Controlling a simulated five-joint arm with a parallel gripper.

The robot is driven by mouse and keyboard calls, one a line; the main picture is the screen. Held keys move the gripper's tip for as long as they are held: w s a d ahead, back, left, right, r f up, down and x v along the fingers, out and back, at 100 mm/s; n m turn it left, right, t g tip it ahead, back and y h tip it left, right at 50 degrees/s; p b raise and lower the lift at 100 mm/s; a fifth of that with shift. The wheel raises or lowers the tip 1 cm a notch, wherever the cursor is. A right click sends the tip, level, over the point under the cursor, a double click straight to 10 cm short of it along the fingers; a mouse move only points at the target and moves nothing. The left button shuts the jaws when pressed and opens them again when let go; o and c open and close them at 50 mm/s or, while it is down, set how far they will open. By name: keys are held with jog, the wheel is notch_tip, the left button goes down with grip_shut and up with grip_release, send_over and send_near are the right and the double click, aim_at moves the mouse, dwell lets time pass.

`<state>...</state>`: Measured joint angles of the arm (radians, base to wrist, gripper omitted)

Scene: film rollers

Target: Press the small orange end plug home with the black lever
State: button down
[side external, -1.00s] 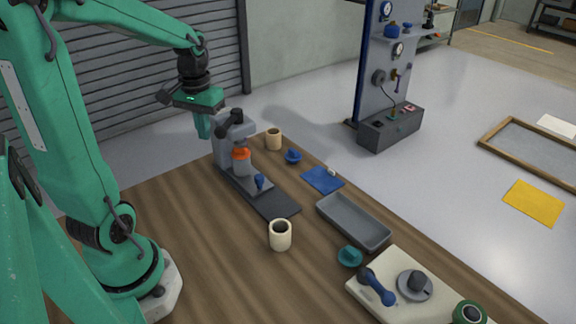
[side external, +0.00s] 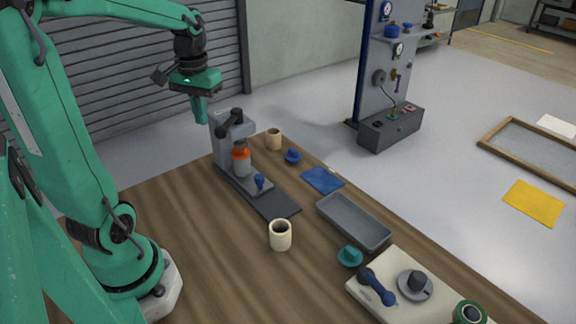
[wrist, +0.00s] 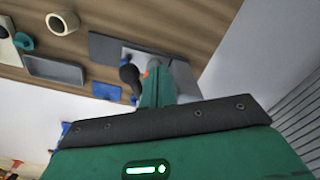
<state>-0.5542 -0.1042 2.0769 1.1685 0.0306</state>
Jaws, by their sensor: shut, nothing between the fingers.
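The grey press (side external: 224,150) stands at the far end of the table on a dark base plate. Its black lever (side external: 222,131) is at the top of the press; the lever's dark knob also shows in the wrist view (wrist: 129,74). The small orange end plug (side external: 240,154) sits beneath the press head, on top of a grey roller (side external: 242,168). A bit of orange shows in the wrist view (wrist: 146,73). My gripper (side external: 202,120) is shut and empty, up and left of the lever and apart from it in the side view. Its fingers partly hide the press in the wrist view.
A blue-knobbed part (side external: 259,182) stands on the base plate. The table's front left is clear.

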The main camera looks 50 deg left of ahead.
jog(key=shift+r, duration=1.45)
jog(key=s+d+m+t, duration=0.2)
jog(key=d+m, duration=0.1)
jog(key=d, duration=0.5)
jog(key=s+d+m+t, duration=0.2)
jog(key=d+m+t, duration=0.1)
jog(key=d, duration=0.5)
jog(key=shift+s+d+f+t, duration=0.2)
jog(key=shift+s+d+t, duration=0.1)
jog(key=shift+d, duration=0.05)
